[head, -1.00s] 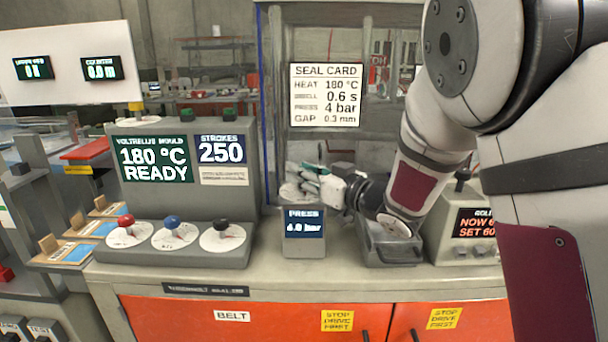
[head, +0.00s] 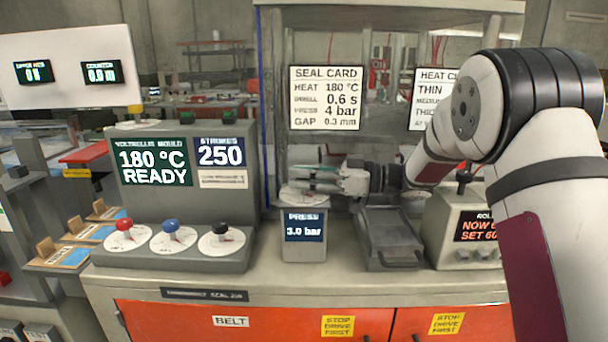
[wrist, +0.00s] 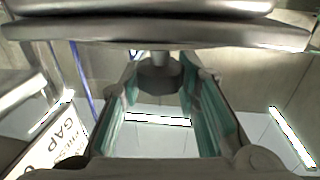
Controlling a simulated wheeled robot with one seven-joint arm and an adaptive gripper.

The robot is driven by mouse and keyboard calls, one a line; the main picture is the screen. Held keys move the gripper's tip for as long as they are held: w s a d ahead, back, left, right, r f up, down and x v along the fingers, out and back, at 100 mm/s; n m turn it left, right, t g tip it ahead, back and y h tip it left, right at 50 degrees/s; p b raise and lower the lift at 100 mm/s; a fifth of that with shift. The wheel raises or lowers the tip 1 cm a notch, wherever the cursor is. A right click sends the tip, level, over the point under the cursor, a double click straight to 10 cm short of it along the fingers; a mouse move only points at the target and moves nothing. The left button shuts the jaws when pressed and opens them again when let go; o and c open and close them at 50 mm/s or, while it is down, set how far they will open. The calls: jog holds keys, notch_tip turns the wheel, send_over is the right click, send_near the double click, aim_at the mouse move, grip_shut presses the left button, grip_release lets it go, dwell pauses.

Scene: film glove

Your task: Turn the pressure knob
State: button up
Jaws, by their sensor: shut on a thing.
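The press unit (head: 303,245) is a grey box with a blue display that reads PRESS 3.0 bar. A pale round dial (head: 300,198) lies on top of it. My gripper (head: 312,180) reaches in from the right, level, just above this dial. Its fingers hide the knob in the head view. In the wrist view, a dark round knob (wrist: 160,74) on a short stem sits between the teal-padded fingertips, and my gripper (wrist: 160,88) is shut on it. The knob's pointer is hidden.
The seal card (head: 326,97) behind lists PRESS 4 bar. A grey tray (head: 391,250) stands right of the press unit, with a roller control box (head: 470,228) beyond. Red, blue and black knobs (head: 172,238) stand on a console at left.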

jog(key=shift+g, duration=0.4)
jog(key=o, duration=1.2)
notch_tip(320, 180, up, 10)
jog(key=shift+r, duration=0.1)
